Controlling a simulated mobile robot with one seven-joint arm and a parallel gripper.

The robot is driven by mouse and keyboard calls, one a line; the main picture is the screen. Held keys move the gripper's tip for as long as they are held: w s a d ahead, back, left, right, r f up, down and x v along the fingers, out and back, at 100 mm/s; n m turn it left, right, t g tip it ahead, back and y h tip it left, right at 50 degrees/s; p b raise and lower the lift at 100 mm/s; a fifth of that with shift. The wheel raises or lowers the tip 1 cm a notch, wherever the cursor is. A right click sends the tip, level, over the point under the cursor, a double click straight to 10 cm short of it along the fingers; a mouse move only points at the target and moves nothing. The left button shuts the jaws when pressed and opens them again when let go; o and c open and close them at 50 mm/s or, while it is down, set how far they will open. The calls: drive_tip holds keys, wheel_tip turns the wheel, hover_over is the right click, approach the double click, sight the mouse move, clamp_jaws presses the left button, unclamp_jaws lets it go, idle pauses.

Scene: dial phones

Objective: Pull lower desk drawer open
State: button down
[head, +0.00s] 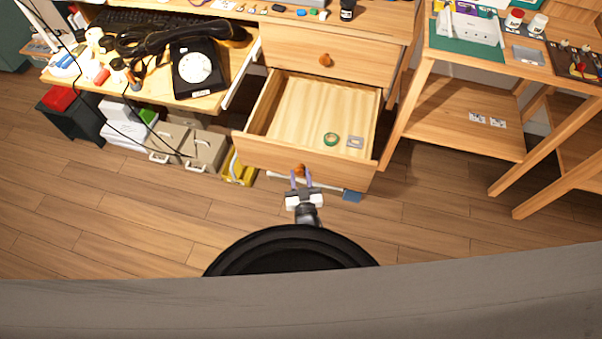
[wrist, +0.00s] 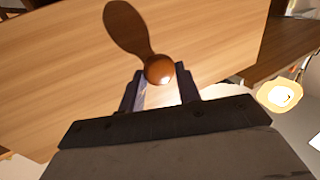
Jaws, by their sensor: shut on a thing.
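The lower desk drawer (head: 305,156) stands well open, and its pale wooden interior shows in the head view. A green tape roll and a small grey item lie inside it. Its round brown knob (head: 299,169) is on the front panel. My gripper (head: 301,181) is at the knob, with its fingers on either side. In the wrist view the knob (wrist: 159,69) sits between the tips of my gripper (wrist: 160,82), against the drawer front (wrist: 215,40). The gripper is shut on the knob. The exact finger contact is partly hidden.
The upper drawer (head: 345,55) is closed above. A black dial phone (head: 199,68) is on the desk at left. Beige boxes (head: 203,149) and a yellow item (head: 238,172) stand on the floor left of the drawer. A wooden side table (head: 465,128) is at right. Floor at front left is clear.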

drive_tip(key=shift+a, duration=0.1)
drive_tip(key=c, duration=1)
unclamp_jaws()
drive_tip(key=shift+r+p, duration=7.65)
drive_tip(key=shift+r, duration=2.4)
